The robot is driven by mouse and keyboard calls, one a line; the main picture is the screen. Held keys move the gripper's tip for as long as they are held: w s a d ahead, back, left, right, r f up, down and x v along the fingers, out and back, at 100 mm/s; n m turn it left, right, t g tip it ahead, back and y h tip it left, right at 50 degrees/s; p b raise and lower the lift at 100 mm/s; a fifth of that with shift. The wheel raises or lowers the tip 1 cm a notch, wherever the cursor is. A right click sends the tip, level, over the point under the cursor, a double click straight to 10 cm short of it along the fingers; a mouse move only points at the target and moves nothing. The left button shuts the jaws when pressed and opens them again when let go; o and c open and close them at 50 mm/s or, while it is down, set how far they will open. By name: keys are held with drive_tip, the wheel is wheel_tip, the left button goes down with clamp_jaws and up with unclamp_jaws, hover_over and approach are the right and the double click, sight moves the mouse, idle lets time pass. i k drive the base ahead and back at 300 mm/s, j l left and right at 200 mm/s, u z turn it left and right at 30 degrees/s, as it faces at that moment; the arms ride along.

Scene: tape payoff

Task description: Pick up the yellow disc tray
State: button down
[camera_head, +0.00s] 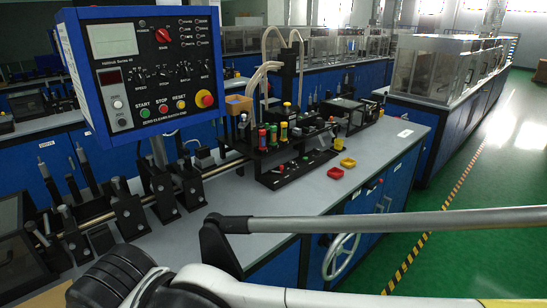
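A small yellow tray (347,162) sits on the grey workbench top, near the bench's right edge. A small red tray (335,173) sits just in front of it and to its left. Both are small at this distance, and I cannot tell whether they hold anything. No gripper fingers show in this view. White and black parts of my own body cross the bottom of the picture, well apart from the yellow tray.
A black machine (287,150) with coloured cylinders stands left of the trays. A blue control panel (140,72) rises at the left. A grey bar (390,221) crosses in front of the bench. The green floor (455,215) at the right is open.

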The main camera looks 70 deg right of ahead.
sight(348, 162)
drive_tip(key=z, duration=3)
